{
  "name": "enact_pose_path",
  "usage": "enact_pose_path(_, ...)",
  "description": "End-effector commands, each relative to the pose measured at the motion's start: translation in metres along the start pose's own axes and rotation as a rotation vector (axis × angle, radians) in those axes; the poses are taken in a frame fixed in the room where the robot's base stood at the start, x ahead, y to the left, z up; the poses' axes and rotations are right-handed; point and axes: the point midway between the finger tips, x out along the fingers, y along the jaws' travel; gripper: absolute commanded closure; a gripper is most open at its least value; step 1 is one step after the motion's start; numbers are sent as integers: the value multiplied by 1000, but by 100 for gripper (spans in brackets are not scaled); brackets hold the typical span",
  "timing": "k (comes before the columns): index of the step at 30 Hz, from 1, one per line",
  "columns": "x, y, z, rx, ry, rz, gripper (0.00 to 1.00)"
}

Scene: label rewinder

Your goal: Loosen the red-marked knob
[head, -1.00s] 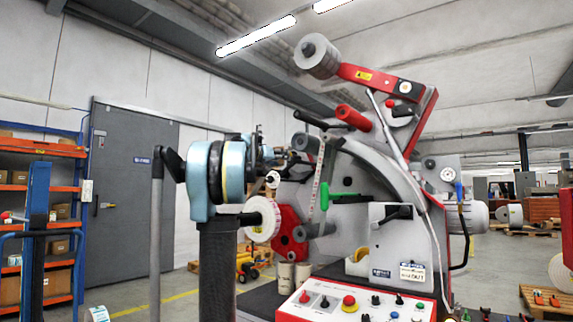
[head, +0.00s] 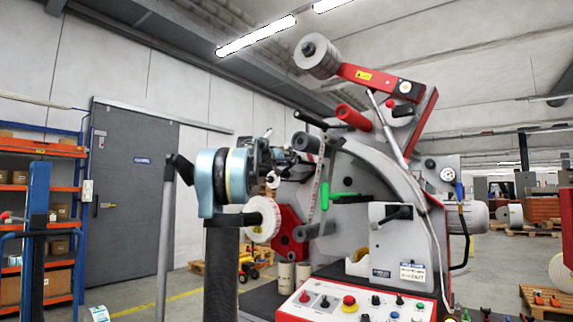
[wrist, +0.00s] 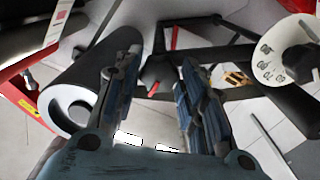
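In the wrist view, a dark knob with spread arms and thin red marks (wrist: 158,72) lies between and beyond the fingertips. My gripper (wrist: 160,58) is open, with one finger on each side of this knob's line of sight. I cannot tell whether either finger touches it. In the head view my gripper (head: 292,158) is at the left side of the rewinder (head: 400,195), close to its rollers. The knob cannot be made out there, as my arm and gripper crowd that area.
A grey roller with a white end (wrist: 72,108) is close beside the left finger. A white numbered dial (wrist: 283,52) is at the right. In the head view, a green handle (head: 341,196) and the control panel (head: 350,301) are right of and below my gripper.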

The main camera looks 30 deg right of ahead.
Motion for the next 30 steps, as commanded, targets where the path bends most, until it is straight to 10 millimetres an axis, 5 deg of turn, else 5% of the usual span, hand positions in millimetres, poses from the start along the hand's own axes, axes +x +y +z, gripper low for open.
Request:
enact_pose_path(3, 0, 0, 0, 0, 0, 0, 90)
enact_pose_path(16, 0, -1, 0, -67, 0, -2, 90)
enact_pose_path(30, 0, -3, 0, -450, 1, -3, 91)
